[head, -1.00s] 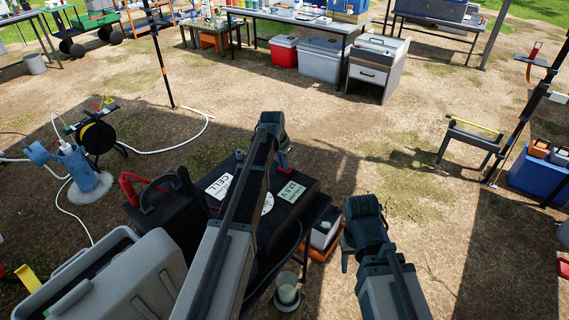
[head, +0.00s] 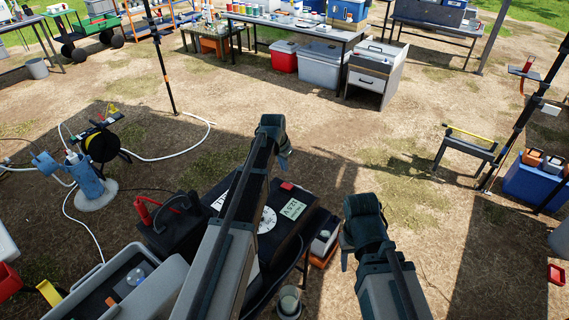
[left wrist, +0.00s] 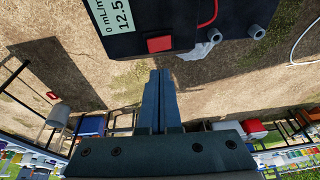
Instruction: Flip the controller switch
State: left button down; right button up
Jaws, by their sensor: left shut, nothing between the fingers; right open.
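The controller is a black box (head: 283,226) with a round white dial and a pale green label (head: 292,208); my left arm hides part of it. A red rocker-like switch (head: 287,186) sits at its far edge. In the left wrist view the switch (left wrist: 159,44) is on the black box (left wrist: 125,40), just above my fingertips in the picture and apart from them. My left gripper (head: 284,161) is shut and empty, near the switch; it also shows in the left wrist view (left wrist: 160,74). My right gripper (head: 345,260) is open, right of the controller, its fingers partly hidden.
A black battery-like box with a red handle (head: 142,209) stands left of the controller. An open grey case (head: 165,285) is at the lower left. A blue pump-like cylinder (head: 86,180) with white hoses stands further left.

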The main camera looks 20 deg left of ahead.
pick_arm(q)
jog(key=p+v, duration=0.2)
jog(key=v, duration=0.1)
jog(key=shift+s+d+r, duration=0.1)
jog(key=shift+s+r, duration=0.1)
jog(key=shift+r, duration=0.1)
pick_arm(e)
notch_tip(320, 180, up, 4)
jog(key=shift+f, duration=0.25)
pick_arm(q)
jog(key=shift+w+a+r+h+p, duration=0.15)
jog(key=shift+w+a+h+p, duration=0.15)
jog(key=shift+a+h, duration=0.35)
pick_arm(e)
jog(key=shift+r, duration=0.15)
pick_arm(q)
jog(key=shift+s, duration=0.1)
